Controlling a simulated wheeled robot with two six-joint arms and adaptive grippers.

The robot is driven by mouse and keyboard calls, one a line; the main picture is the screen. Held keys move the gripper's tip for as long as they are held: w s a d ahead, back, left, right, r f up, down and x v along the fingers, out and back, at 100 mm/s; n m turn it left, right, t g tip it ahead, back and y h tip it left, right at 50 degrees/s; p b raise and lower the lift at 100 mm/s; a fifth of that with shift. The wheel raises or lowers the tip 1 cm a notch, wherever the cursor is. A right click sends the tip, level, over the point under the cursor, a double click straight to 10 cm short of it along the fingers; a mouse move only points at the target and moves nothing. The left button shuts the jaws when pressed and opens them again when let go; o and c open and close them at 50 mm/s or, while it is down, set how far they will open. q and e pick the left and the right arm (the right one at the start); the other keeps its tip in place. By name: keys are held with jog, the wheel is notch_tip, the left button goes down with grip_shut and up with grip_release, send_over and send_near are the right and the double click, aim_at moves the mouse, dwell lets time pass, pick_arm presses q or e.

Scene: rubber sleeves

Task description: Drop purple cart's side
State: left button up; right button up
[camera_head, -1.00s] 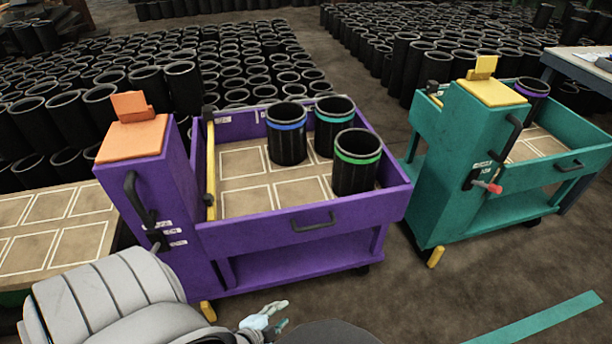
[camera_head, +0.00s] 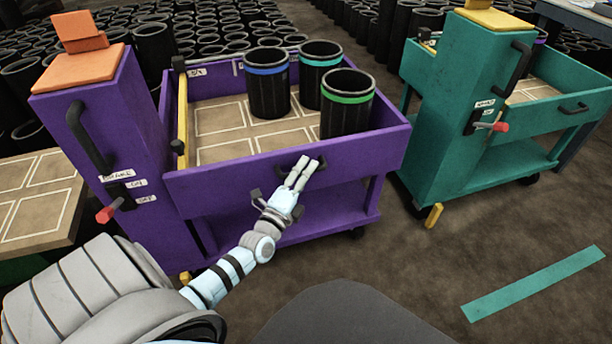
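The purple cart (camera_head: 200,192) stands in front of me. Its near side panel (camera_head: 235,181) is upright, with a dark handle (camera_head: 319,170) at its middle. My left gripper (camera_head: 303,172) is at this handle, its two pale fingers pointing up and overlapping the handle's left part. A narrow gap shows between the fingers. I cannot tell whether they touch the handle. On the tray stand three black sleeves, with a blue band (camera_head: 267,70), a teal band (camera_head: 320,62) and a green band (camera_head: 346,99). My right gripper is out of view.
A green cart (camera_head: 440,150) stands to the right, with a red-tipped lever (camera_head: 497,126) on its post. The purple cart's post has a red-tipped lever (camera_head: 106,214) too. Many black sleeves fill the back. Bare floor with a teal strip (camera_head: 535,283) lies front right.

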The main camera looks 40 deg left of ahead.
pick_arm(q)
jog(key=shift+w+r, duration=0.1)
jog(key=shift+w, duration=0.15)
jog(key=shift+c, duration=0.4)
grip_shut()
jog(key=shift+s, duration=0.1)
